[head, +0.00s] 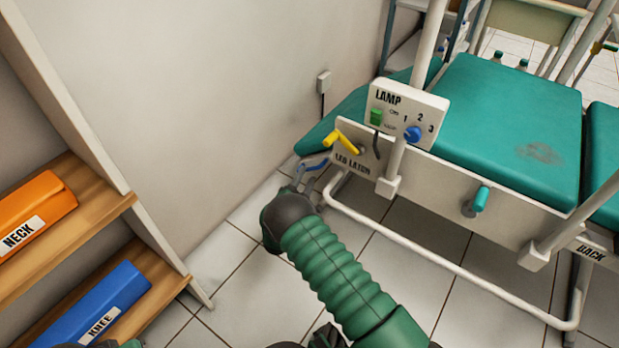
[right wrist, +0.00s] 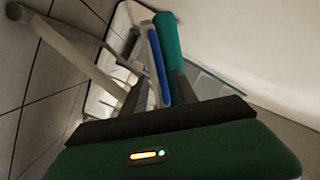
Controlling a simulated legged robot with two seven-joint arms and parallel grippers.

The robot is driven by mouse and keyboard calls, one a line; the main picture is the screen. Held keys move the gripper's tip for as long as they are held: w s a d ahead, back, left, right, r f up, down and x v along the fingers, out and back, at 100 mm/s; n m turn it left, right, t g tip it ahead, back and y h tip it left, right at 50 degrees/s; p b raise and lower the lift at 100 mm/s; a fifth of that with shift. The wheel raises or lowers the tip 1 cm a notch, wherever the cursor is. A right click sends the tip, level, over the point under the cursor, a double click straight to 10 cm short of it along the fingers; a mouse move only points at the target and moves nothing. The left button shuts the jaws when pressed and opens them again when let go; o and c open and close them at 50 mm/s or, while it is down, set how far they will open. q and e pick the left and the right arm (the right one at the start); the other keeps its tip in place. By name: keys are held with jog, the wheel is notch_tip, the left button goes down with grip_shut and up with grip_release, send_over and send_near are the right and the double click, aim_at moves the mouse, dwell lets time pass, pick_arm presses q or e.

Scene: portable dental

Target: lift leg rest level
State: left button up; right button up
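The teal leg rest (head: 345,118) is the padded section at the chair's left end. It slopes down to the left of the seat, below its level. A panel (head: 352,160) marked LEG LATCH carries a yellow lever (head: 347,142). My right gripper (head: 312,172) is at the leg rest's low end, beside a blue bar (head: 318,165). In the right wrist view the blue bar (right wrist: 158,62) runs between the fingers (right wrist: 158,98), with the teal pad edge (right wrist: 168,40) just beyond. I cannot tell whether the fingers press on the bar.
A lamp box (head: 405,112) with a green switch and blue knob stands on a white post above the chair side. A teal handle (head: 480,200) sticks out of the side panel. Wooden shelves at left hold orange NECK (head: 40,205) and blue KNEE (head: 92,305) items. The tiled floor between is clear.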

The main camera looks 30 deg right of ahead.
jog(key=b+x, duration=0.1)
jog(key=x, duration=0.3)
jog(key=shift+f+b, duration=0.1)
jog(key=shift+b, duration=0.3)
jog(key=shift+w+d, duration=0.1)
jog(key=shift+w, duration=0.05)
grip_shut()
pick_arm(q)
jog(key=x, duration=0.2)
jog(key=shift+s+a+f, duration=0.1)
jog(key=shift+s+f, duration=0.1)
jog(key=shift+f, duration=0.3)
